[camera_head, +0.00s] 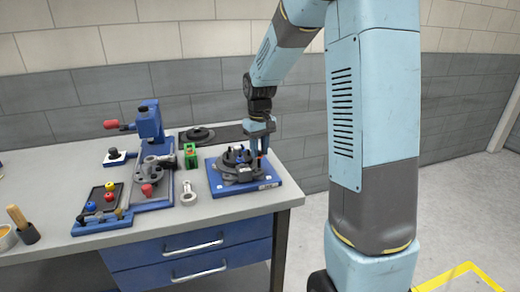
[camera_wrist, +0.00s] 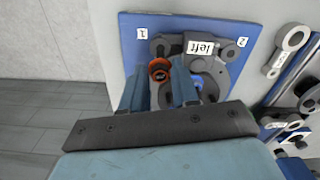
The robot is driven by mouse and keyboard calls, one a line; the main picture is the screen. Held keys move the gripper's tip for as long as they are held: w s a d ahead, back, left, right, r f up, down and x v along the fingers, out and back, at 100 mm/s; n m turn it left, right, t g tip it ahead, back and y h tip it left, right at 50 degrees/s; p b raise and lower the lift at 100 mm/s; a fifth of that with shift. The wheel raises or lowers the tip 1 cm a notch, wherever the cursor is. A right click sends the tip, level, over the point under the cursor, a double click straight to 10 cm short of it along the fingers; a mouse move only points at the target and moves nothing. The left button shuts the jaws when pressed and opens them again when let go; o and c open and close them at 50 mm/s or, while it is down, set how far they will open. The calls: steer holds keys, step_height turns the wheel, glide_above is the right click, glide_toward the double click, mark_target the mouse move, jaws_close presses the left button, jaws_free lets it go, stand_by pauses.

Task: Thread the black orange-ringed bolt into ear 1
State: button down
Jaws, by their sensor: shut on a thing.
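My gripper (camera_wrist: 160,82) is shut on the black bolt with the orange ring (camera_wrist: 159,70), which sits between the two fingertips. In the head view my gripper (camera_head: 260,150) points down over the right side of the blue fixture plate (camera_head: 217,182). A dark grey housing (camera_wrist: 222,70) with ears is mounted on the plate. The label 1 (camera_wrist: 142,33) is just beyond the bolt in the wrist view. Ear 1 is largely hidden by the bolt and fingers, and I cannot tell whether the bolt tip is in its hole.
A grey ring-ended rod (camera_head: 188,193), a green block (camera_head: 190,156), a blue press (camera_head: 150,125) and a tray with coloured knobs (camera_head: 100,200) stand to the left on the bench. The bench's right edge is near.

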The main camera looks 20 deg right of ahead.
steer(key=shift+n, duration=0.4)
steer(key=shift+n, duration=1.6)
steer(key=shift+d+n, duration=0.1)
steer(key=shift+n, duration=1.7)
steer(key=shift+n, duration=1.7)
